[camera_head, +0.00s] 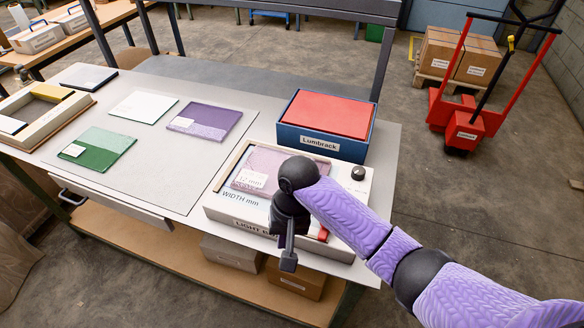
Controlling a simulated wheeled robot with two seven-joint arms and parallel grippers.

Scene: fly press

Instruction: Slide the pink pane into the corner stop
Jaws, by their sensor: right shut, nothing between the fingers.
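The pink pane (262,163) is a see-through pinkish sheet with a white label marked "12 mm". It lies flat on the light box (222,211), near its far left corner. A thin brown strip (229,168), seemingly part of the corner stop, runs along the box's left side, close beside the pane. I cannot tell whether they touch. My right gripper (288,262) is shut and empty, pointing down over the box's front part. My right wrist and arm hide the pane's right side and part of the box. My left gripper is not in view.
A blue box with a red top, labelled "Lumbrack" (319,143), stands right behind the light box. Green (105,145), white (144,107) and purple (210,117) panes lie on the grey mat to the left. A black knob (358,173) sits on the light box's right side.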

